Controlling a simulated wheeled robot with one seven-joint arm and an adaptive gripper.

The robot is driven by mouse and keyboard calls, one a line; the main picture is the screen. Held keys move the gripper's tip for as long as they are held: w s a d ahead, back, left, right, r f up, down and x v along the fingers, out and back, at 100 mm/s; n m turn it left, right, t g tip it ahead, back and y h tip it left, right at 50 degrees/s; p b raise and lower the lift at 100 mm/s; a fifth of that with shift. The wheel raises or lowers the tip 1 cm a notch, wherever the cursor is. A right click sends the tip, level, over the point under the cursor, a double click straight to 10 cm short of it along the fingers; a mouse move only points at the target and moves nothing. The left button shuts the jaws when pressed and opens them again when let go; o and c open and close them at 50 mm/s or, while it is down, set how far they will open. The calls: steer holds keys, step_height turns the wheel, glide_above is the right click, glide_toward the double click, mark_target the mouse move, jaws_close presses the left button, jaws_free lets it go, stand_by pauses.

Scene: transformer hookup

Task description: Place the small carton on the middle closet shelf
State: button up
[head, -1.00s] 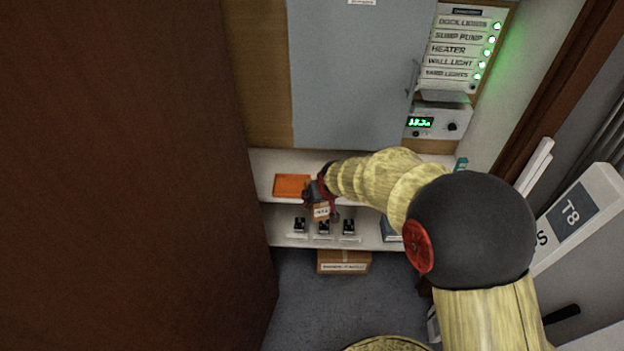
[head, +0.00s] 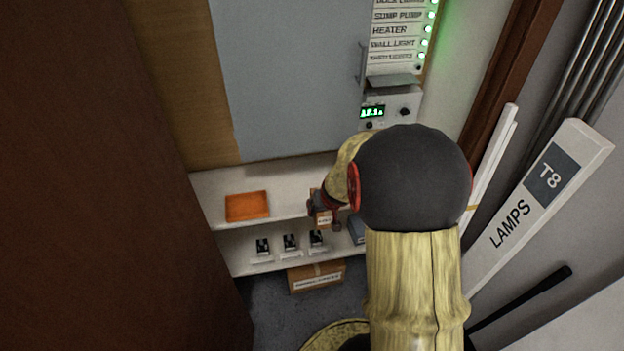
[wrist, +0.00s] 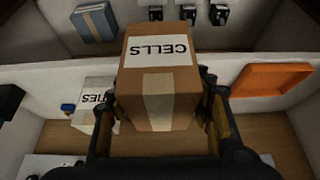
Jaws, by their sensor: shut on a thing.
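The small carton (wrist: 160,75) is brown, with a white label reading CELLS, upside down in the wrist view. My gripper (wrist: 160,92) is shut on it, one finger on each side. In the head view my gripper (head: 334,207) and the carton (head: 321,215) are in front of the white closet shelves, right of the orange tray. My arm hides part of them. The upper white shelf (head: 290,180) bears the orange tray; the lower white shelf (head: 240,262) bears several small black devices. I cannot tell how far the carton is from the shelf edges.
The orange tray (head: 247,206) is on the upper shelf. Black devices (head: 290,242) and a blue box (head: 357,229) are on the lower shelf. A larger carton (head: 317,275) is below. A white labelled box (wrist: 96,100) shows in the wrist view. A brown door panel (head: 100,180) stands left.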

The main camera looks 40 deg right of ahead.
steer(key=w+d, duration=0.3)
steer(key=w, duration=0.2)
steer(key=w+d+p, duration=0.1)
steer(key=w+d, duration=0.2)
steer(key=w, duration=0.2)
steer(key=w+d+p, duration=0.1)
steer(key=w+d, duration=0.2)
steer(key=w, duration=0.2)
steer(key=shift+d, duration=0.15)
steer(key=shift+w+f+b, duration=0.1)
steer(key=shift+f+b, duration=0.8)
steer(key=shift+f, duration=0.8)
steer(key=shift+f, duration=0.2)
steer(key=o, duration=1.2)
steer(key=shift+o, duration=0.2)
